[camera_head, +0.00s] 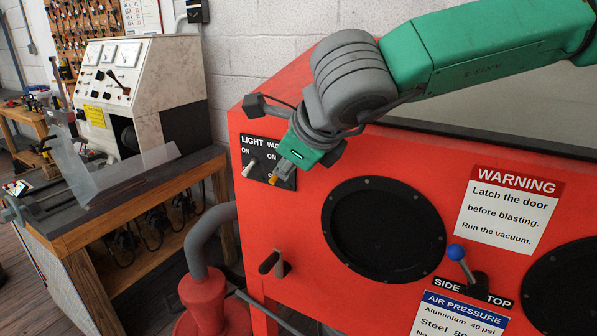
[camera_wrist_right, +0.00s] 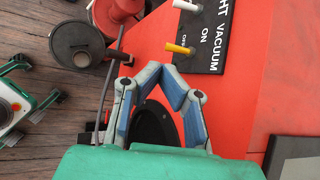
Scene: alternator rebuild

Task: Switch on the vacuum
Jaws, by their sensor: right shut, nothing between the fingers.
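The red blast cabinet (camera_head: 300,240) carries a black switch panel (camera_head: 258,151) labelled LIGHT and VACUUM. The yellow-tipped vacuum switch (camera_head: 273,180) tilts down, away from its ON label. It also shows in the right wrist view (camera_wrist_right: 180,48), just beyond my fingertips. The white light switch (camera_head: 249,168) beside it tilts down too, and shows at the top of the wrist view (camera_wrist_right: 186,6). My right gripper (camera_wrist_right: 161,70) is shut and empty, close to the vacuum switch and apparently apart from it. In the head view its body hides part of the VACUUM label. My left gripper is out of view.
A black round port (camera_head: 383,229) and a blue-knobbed lever (camera_head: 456,253) are on the cabinet front. A dark latch handle (camera_head: 272,264) sticks out below the panel. A red vacuum (camera_head: 205,300) with a grey hose stands below left, near a wooden bench (camera_head: 130,197).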

